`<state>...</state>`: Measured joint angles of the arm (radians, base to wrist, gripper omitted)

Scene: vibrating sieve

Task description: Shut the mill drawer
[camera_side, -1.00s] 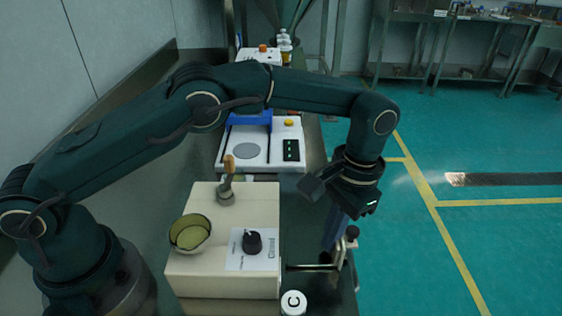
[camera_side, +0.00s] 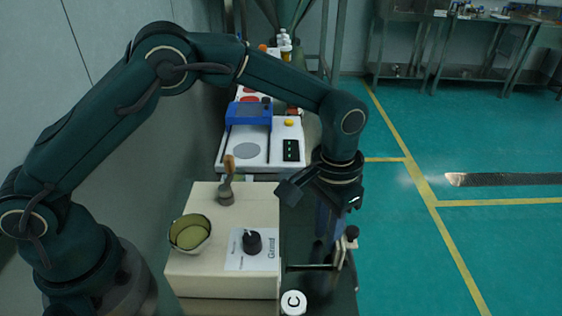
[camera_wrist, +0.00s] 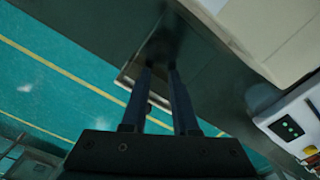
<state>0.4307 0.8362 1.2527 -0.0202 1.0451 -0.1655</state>
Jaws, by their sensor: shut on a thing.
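The mill (camera_side: 225,280) is a cream box with a black knob (camera_side: 252,242) and a label reading "Grind". Its drawer (camera_side: 312,267) stands pulled out from the mill's right side, with a dark round knob (camera_side: 352,232) at its outer end. My gripper (camera_side: 322,238) points down over the drawer area, inward of that knob. In the wrist view, my gripper's two fingers (camera_wrist: 160,68) are close together with a narrow gap. The pale drawer edge (camera_wrist: 122,80) lies beside them. What is between the fingertips is too dark to make out.
A bowl (camera_side: 190,233) and a brush (camera_side: 227,185) stand on top of the mill. A white lidded jar (camera_side: 293,302) is near the drawer's front side. A white and blue machine (camera_side: 262,150) stands behind. Floor lies open to the right.

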